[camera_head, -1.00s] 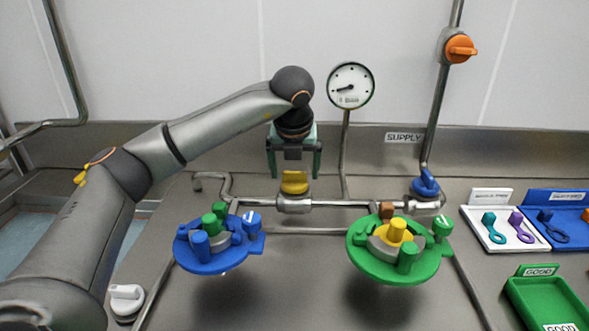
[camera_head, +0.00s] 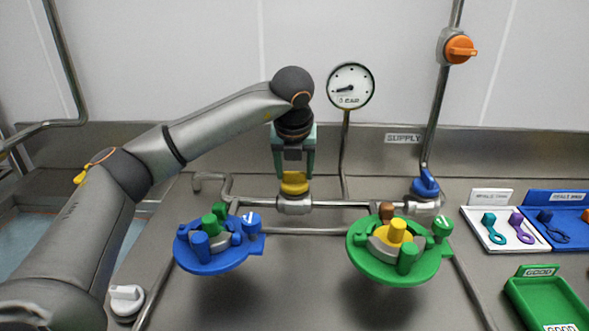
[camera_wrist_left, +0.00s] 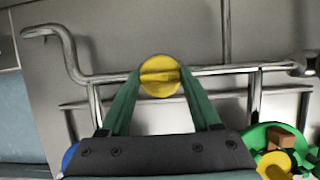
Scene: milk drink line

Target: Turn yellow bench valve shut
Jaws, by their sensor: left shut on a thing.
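The yellow bench valve (camera_head: 294,188) sits on the silver pipe at the back of the bench, under my left gripper. My left gripper (camera_head: 294,172) points down with its green fingers shut on the valve's yellow handle. In the left wrist view the round yellow valve (camera_wrist_left: 160,76) shows between the two fingertips (camera_wrist_left: 160,84), with a raised bar across its top. The fingers touch it on both sides. My right gripper is not in view.
A blue fixture (camera_head: 218,262) and a green fixture (camera_head: 393,272) with coloured posts stand in front. A pressure gauge (camera_head: 351,86) rises behind. A white knob (camera_head: 126,300) is front left.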

